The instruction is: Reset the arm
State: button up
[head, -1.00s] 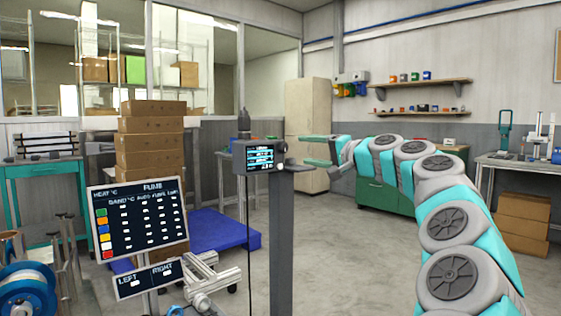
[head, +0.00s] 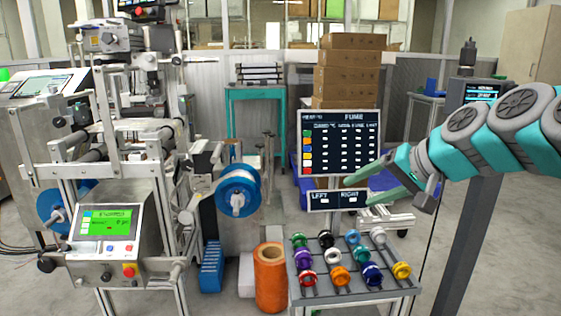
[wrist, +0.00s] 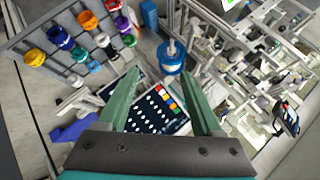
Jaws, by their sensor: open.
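My arm reaches in from the right in the head view, teal and grey. My gripper (head: 366,183) has two green fingers spread apart, with nothing between them. It hangs above and behind the rack of small coloured reels (head: 349,266), in front of the FUME sign board (head: 341,143). In the wrist view my gripper (wrist: 165,95) is open, and the sign board (wrist: 160,110) shows beyond and between the fingers. The reel rack (wrist: 25,38) is at the upper left there.
A tall film machine (head: 110,160) with a green-screen panel stands at left. A blue reel (head: 238,190) is mounted beside it. An orange roll (head: 270,278) stands left of the rack. A dark post with a small display (head: 470,92) stands at right, close to my arm. Stacked boxes (head: 347,70) are behind.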

jog(key=s+a+f+n+g+h, duration=0.1)
jog(key=s+a+f+n+g, duration=0.15)
jog(key=s+a+f, duration=0.5)
jog(key=s+d+f+g+h, duration=0.2)
jog(key=s+d+f+g, duration=0.1)
jog(key=s+f, duration=0.6)
jog(key=s+d+f+n+g+h, duration=0.1)
jog(key=s+d+f+g+h, duration=0.2)
jog(key=s+f, duration=0.7)
jog(key=s+g, duration=0.1)
jog(key=s, duration=0.4)
jog(key=shift+s+h, duration=0.25)
jog(key=shift+h, duration=0.05)
jog(key=shift+a+r, duration=0.1)
dwell(1.1)
